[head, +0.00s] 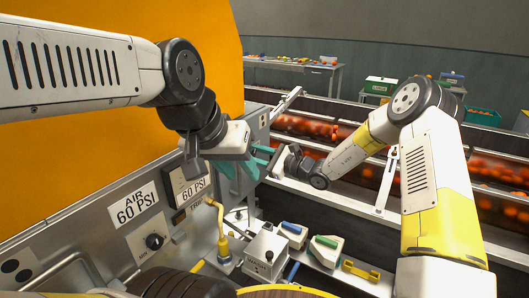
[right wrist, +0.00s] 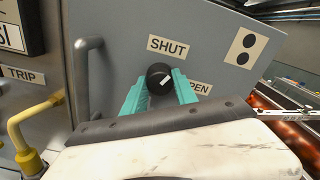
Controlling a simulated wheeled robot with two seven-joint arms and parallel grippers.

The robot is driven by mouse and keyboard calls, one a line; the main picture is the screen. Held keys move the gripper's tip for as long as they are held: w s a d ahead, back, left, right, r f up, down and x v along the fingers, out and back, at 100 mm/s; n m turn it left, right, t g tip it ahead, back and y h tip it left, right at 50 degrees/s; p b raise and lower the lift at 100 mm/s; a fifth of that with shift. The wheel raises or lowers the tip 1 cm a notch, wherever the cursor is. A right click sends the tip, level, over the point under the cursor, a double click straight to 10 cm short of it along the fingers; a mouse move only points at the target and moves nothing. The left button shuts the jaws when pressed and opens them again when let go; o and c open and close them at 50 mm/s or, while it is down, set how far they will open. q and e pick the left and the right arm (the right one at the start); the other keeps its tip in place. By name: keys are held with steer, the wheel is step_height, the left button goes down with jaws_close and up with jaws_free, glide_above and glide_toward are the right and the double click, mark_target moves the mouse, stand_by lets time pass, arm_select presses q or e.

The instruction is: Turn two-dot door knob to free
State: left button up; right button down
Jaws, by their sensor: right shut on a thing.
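The black round knob (right wrist: 160,78) is on a grey panel door (right wrist: 225,45) whose label (right wrist: 246,49) carries two black dots. A SHUT label (right wrist: 168,46) is above the knob. A partly covered label ending in PEN (right wrist: 201,88) is at its lower right. The knob's white mark slants toward the upper right. My right gripper (right wrist: 160,88) has its teal fingers on both sides of the knob, shut on it; it also shows in the head view (head: 263,154). My left gripper (head: 239,170) is open, its teal fingers apart, in front of the panel.
A grey bar handle (right wrist: 88,80) is left of the knob. A yellow lever (head: 219,222) rises below my left gripper. AIR and 60 PSI labels (head: 135,203) are on the left panel. A bench with a grey box (head: 266,252) and coloured tools is below. Conveyors with oranges (head: 350,140) run behind.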

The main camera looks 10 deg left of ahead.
steer(key=m, duration=1.2)
steer(key=shift+m, duration=0.3)
stand_by(0.4)
steer(key=c, duration=1)
jaws_free()
steer(key=shift+o, duration=0.2)
steer(key=v, duration=0.7)
steer(key=shift+d, duration=0.4)
steer(key=shift+s+r, duration=0.1)
steer(key=shift+s, duration=0.1)
